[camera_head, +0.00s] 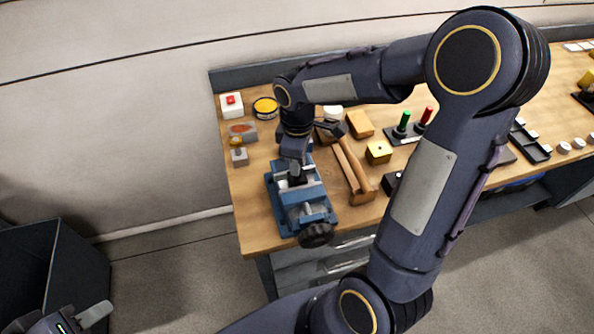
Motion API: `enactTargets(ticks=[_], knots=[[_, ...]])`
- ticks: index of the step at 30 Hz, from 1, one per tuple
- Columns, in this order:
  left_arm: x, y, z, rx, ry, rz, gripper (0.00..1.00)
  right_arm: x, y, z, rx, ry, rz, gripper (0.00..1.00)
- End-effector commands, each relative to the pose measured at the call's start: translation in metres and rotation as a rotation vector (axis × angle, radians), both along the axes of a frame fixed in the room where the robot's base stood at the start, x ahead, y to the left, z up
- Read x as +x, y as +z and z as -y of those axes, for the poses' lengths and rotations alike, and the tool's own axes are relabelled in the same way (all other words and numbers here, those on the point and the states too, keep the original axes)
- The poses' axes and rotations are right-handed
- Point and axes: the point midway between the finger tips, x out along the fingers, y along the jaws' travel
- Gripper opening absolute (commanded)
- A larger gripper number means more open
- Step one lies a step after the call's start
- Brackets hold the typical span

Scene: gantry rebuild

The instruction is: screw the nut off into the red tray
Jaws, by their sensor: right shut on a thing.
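My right gripper (295,176) points down over the blue vise (318,218) on the bench. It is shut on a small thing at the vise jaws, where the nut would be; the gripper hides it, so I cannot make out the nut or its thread. The vise has a black round knob (317,235) at its front. I cannot make out a red tray in this view. My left gripper (72,320) is only partly in view at the bottom left corner, away from the bench, and its opening cannot be judged.
A hammer (357,178) lies right of the vise. Behind it are a yellow block (378,153) and green and red handled tools (403,123). A red-button box (231,104) and yellow tin (265,107) stand at the back left. A dark bin (75,265) stands on the floor.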

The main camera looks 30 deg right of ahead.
Motion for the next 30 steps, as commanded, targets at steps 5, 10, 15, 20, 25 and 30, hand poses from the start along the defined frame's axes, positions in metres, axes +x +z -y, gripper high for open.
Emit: enactTargets(ticks=[5,10,15,20,25,30], knots=[[0.000,0.006,0.000,0.000,0.000,0.000,0.36,0.000,0.007,0.000,0.000,-0.001,0.001,0.08],[0.000,0.010,0.000,0.000,0.000,0.000,0.36,0.000,0.013,0.000,0.000,-0.001,0.001,0.08],[0.000,0.014,0.000,0.000,0.000,0.000,0.36,0.000,0.018,0.000,0.000,-0.001,0.001,0.08],[0.000,0.017,0.000,0.000,0.000,0.000,0.36,0.000,0.022,0.000,0.000,-0.001,0.001,0.08],[0.000,0.020,0.000,0.000,0.000,0.000,0.36,0.000,0.026,0.000,0.000,-0.001,0.001,0.08],[0.000,0.020,0.000,0.000,0.000,0.000,0.36,0.000,0.031,0.000,-0.001,-0.001,0.002,0.08]])
